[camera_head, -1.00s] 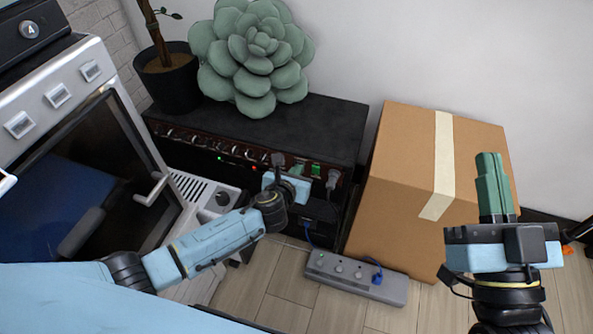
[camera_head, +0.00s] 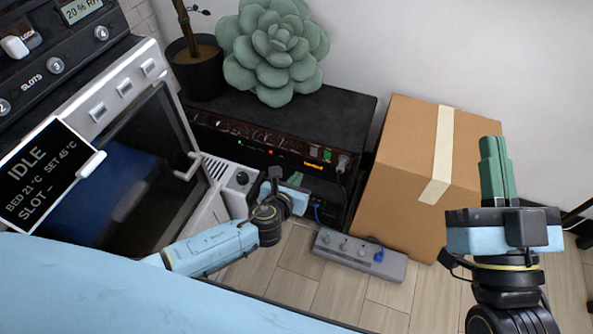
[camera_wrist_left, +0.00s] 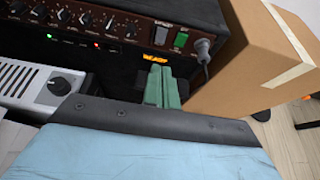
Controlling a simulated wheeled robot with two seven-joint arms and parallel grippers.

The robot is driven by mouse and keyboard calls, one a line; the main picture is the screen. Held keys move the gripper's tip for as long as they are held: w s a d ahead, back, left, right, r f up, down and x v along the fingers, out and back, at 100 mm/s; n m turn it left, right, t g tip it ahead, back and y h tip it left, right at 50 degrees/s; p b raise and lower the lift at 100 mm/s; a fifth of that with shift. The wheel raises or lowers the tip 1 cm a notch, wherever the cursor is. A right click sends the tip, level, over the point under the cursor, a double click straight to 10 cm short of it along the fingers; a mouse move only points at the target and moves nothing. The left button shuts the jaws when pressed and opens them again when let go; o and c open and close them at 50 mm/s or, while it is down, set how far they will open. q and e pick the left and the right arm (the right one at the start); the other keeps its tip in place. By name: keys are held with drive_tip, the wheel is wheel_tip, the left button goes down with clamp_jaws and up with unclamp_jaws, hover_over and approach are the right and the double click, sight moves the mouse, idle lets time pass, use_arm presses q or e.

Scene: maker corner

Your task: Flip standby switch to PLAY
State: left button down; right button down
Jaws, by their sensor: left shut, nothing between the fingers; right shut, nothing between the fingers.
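A black amplifier (camera_head: 330,110) stands against the wall. Its brown control panel carries a grey switch (camera_wrist_left: 162,37), which I take to be the standby switch, beside a lit green switch (camera_wrist_left: 180,41). Both also show in the head view, the grey one (camera_head: 314,150) left of the green one (camera_head: 327,155). The lettering and exact tilt are too small to read. An orange lit label (camera_wrist_left: 155,58) glows below them. My left gripper (camera_wrist_left: 162,82) is shut and empty, just below the panel, apart from the switches. My right gripper (camera_head: 492,142) is shut and empty, before a cardboard box.
The cardboard box (camera_head: 405,150) stands right of the amplifier. A power strip (camera_head: 350,262) lies on the floor. A plug (camera_wrist_left: 203,48) sits right of the green switch. An oven-like machine (camera_head: 130,130) is at left.

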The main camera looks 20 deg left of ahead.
use_arm(q)
drive_tip(key=shift+s+r, duration=0.25)
drive_tip(key=shift+s, duration=0.3)
use_arm(e)
drive_tip(key=shift+s+r, duration=0.3)
drive_tip(key=shift+r, duration=0.05)
